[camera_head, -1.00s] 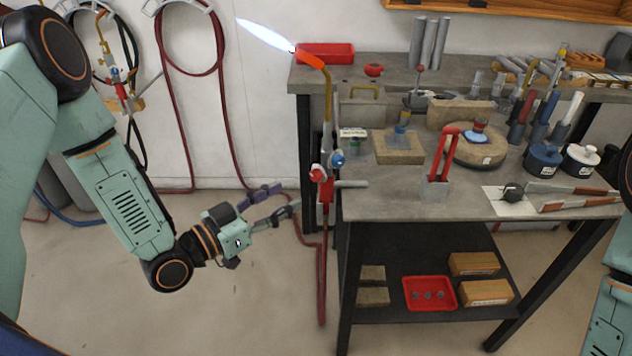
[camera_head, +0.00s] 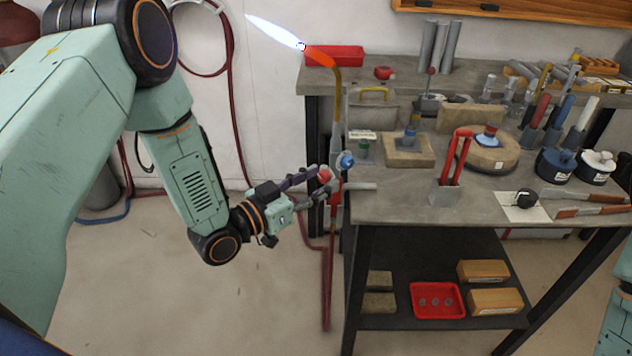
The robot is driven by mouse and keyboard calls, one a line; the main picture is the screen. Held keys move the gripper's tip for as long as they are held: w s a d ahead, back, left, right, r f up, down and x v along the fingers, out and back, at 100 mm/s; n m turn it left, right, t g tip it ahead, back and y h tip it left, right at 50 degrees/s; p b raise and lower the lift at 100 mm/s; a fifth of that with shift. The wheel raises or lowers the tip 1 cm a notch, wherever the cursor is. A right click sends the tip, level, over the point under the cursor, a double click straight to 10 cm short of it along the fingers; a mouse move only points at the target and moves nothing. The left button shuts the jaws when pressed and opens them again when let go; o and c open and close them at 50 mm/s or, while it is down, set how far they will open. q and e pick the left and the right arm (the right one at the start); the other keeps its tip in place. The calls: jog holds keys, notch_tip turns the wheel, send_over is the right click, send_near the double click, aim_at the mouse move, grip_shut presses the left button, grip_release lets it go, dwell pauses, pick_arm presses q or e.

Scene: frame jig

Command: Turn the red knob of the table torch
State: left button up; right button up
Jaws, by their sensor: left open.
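The table torch (camera_head: 338,105) is mounted upright at the left edge of the workbench. A pale blue flame (camera_head: 273,31) comes from its orange-hot tip, pointing up and left. Its red knob (camera_head: 324,175) sits low on the left side of the torch body, and a blue knob (camera_head: 347,161) is on the right side. My left gripper (camera_head: 318,187) is open, with its two fingers above and below the red knob. I cannot tell whether they touch it. Of my right arm, only a part shows at the right edge; its gripper is not in view.
The workbench (camera_head: 400,207) holds a red-handled tool in a stand (camera_head: 458,160), wooden blocks, a round turntable and tongs. Red hoses (camera_head: 327,280) hang below the torch. A red tray (camera_head: 437,300) is on the lower shelf.

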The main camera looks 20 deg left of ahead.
pick_arm(q)
jog(key=shift+a, duration=0.3)
jog(key=shift+c, duration=1.2)
jog(key=shift+d, duration=0.25)
jog(key=c, duration=0.6)
jog(key=shift+a, duration=0.2)
grip_shut()
jog(key=shift+d, duration=0.15)
jog(key=m+p, duration=0.1)
jog(key=m, duration=0.2)
jog(key=m+p, duration=0.1)
jog(key=m, duration=0.1)
jog(key=shift+r+m, duration=0.1)
jog(key=shift+m, duration=0.3)
jog(key=shift+m+p, duration=0.3)
jog(key=shift+m, duration=0.9)
jog(key=shift+m+y+p, duration=0.3)
jog(key=shift+m+p, duration=0.15)
jog(key=shift+m, duration=1.35)
